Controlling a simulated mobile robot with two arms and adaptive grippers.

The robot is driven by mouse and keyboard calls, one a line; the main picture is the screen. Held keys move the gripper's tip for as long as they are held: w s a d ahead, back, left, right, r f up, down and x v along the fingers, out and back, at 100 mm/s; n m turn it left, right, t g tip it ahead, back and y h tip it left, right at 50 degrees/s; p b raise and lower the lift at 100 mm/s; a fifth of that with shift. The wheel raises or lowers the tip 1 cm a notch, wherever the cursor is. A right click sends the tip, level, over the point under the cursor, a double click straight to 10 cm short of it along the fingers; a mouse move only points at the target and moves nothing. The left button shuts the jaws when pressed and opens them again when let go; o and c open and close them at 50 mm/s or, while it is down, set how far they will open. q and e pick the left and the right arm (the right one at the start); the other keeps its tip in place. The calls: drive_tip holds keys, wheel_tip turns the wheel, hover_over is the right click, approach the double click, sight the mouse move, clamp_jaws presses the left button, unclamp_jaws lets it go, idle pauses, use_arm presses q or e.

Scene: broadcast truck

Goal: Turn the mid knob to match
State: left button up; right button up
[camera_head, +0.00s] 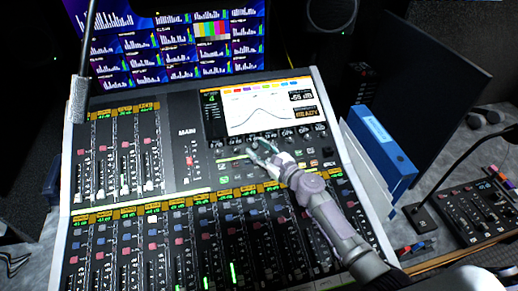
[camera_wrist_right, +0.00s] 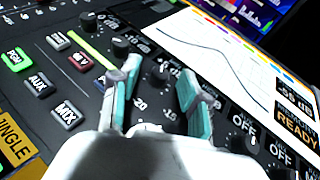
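The mixing console (camera_head: 180,185) has a row of dark knobs under its screen (camera_head: 258,110). The screen shows a curve, a "-55 dB" readout and "READY". My right gripper (camera_head: 262,150) is over this row. In the right wrist view its two teal-padded fingers (camera_wrist_right: 158,80) are apart, one on each side of a dark knob (camera_wrist_right: 160,72). I cannot tell whether the pads touch that knob, and the fingers partly hide its scale. Which knob is the mid one cannot be read. My left gripper is not in view.
Lit buttons (camera_wrist_right: 68,115) and another knob (camera_wrist_right: 121,47) lie left of the fingers in the wrist view; an "OFF" knob (camera_wrist_right: 243,143) lies right. A blue binder (camera_head: 380,145) stands beside the console. A gooseneck microphone (camera_head: 78,100) rises at its left edge. Monitors (camera_head: 180,45) stand behind.

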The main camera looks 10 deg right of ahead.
drive_tip(key=v, duration=1.2)
idle(0.4)
